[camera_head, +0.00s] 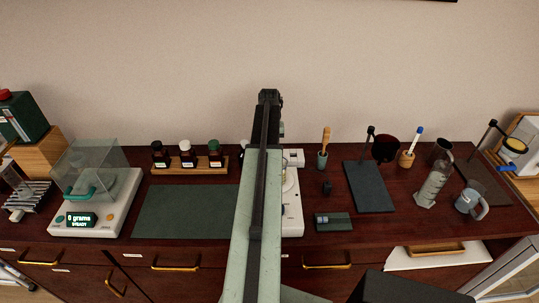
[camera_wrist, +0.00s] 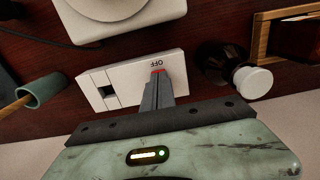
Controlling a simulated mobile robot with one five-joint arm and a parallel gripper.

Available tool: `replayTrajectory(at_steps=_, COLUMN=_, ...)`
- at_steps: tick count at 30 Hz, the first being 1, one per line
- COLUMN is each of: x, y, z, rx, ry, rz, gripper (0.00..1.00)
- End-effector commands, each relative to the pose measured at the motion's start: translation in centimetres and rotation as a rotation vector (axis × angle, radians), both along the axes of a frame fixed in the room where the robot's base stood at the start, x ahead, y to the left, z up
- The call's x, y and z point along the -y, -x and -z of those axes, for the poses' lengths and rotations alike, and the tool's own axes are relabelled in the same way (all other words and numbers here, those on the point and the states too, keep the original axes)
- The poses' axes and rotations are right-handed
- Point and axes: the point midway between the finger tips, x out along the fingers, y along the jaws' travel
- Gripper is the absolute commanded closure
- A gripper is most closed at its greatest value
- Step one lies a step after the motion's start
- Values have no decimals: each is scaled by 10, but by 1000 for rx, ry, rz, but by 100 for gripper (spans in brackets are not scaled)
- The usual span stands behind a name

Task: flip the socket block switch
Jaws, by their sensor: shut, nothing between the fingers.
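A small red part, probably the switch, shows at the fingertips by the label. My gripper (camera_wrist: 158,80) is shut and empty, its fingertips over the switch end; touching or just above, I cannot tell. The fingers hide most of the switch. In the head view, part of the socket block (camera_head: 294,158) shows right of my arm, which hides the rest.
A dark bottle with a white cap (camera_wrist: 252,82) stands close right of the block in the wrist view, beside a wooden rack (camera_wrist: 264,35). A green cup (camera_wrist: 42,91) stands left. The dark green mat (camera_head: 187,211) is clear.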

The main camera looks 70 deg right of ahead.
Motion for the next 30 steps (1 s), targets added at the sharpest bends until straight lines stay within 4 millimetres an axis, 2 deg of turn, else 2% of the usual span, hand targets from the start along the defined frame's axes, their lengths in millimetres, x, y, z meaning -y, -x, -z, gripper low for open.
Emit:
replayTrajectory(at_steps=24, x=0, y=0, z=-70, rx=0, ry=0, rz=-1, gripper=100)
replayTrajectory(at_steps=30, x=0, y=-1, z=-70, rx=0, ry=0, rz=-1, gripper=100)
